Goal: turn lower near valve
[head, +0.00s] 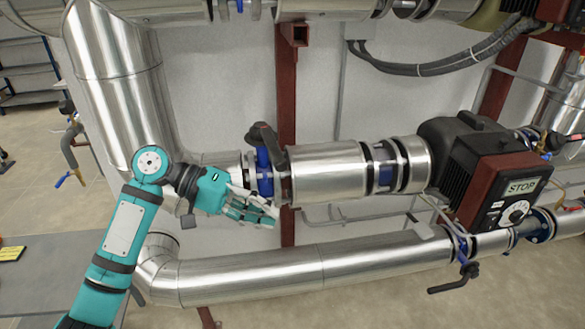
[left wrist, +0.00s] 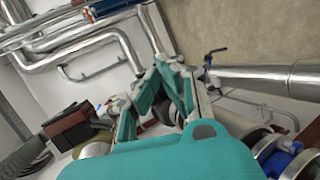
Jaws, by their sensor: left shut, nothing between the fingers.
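A valve with a blue body (head: 265,170) and a dark handle (head: 262,136) sits on the middle pipe, just above my left gripper. A second valve with a black lever (head: 455,281) hangs at the lower pipe on the right. I cannot tell for sure which of them the task names. My left gripper (head: 268,212) is shut and empty, in front of the middle pipe and left of the lower valve. In the left wrist view its teal fingers fill the middle, and a dark valve lever (left wrist: 215,51) shows beyond them. My right gripper is not in view.
A thick silver pipe (head: 240,275) runs along below my left gripper. A dark pump with a red box (head: 495,190) and a STOP display stands at the right. A red-brown post (head: 287,100) rises behind the middle pipe. A grey table (head: 50,275) is at the lower left.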

